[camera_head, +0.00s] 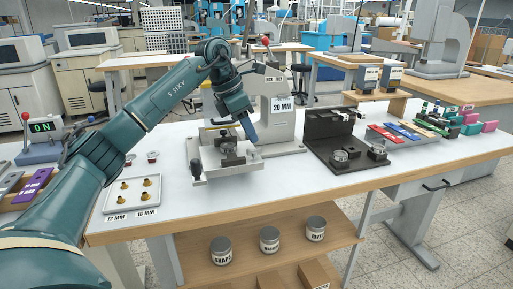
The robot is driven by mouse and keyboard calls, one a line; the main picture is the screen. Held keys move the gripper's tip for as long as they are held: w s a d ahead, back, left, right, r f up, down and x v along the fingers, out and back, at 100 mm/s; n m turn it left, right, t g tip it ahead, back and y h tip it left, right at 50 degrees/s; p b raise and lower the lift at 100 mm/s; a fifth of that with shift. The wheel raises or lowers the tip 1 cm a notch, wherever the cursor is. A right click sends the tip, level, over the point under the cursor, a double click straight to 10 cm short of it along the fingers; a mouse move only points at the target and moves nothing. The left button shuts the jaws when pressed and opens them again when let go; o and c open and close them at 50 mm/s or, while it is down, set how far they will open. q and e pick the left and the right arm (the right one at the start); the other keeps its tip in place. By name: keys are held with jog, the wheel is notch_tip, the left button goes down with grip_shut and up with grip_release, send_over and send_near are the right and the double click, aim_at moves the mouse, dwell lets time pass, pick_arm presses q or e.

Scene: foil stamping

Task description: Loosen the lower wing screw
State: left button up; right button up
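The grey press (283,105) labelled "20 MM" stands at the middle of the table. A light plate (243,167) with dark metal parts (233,155) sits at its front. A dark knob (196,169) is at the plate's left edge. I cannot make out for certain which small part is the lower wing screw. My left gripper (250,132) points down just above the dark parts at the press front. Its fingers overlap in this view, so their opening and any contact cannot be told. My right gripper is not in view.
A tray (116,205) with several brass pieces lies left of the press. A black fixture (325,140) with round metal parts stands to its right. Colored blocks (405,132) lie further right. A device reading "ON" (42,139) is at the left. Jars (269,239) stand on the lower shelf.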

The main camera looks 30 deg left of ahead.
aim_at(254, 153)
pick_arm(q)
jog(key=x, duration=0.5)
grip_shut()
dwell(0.4)
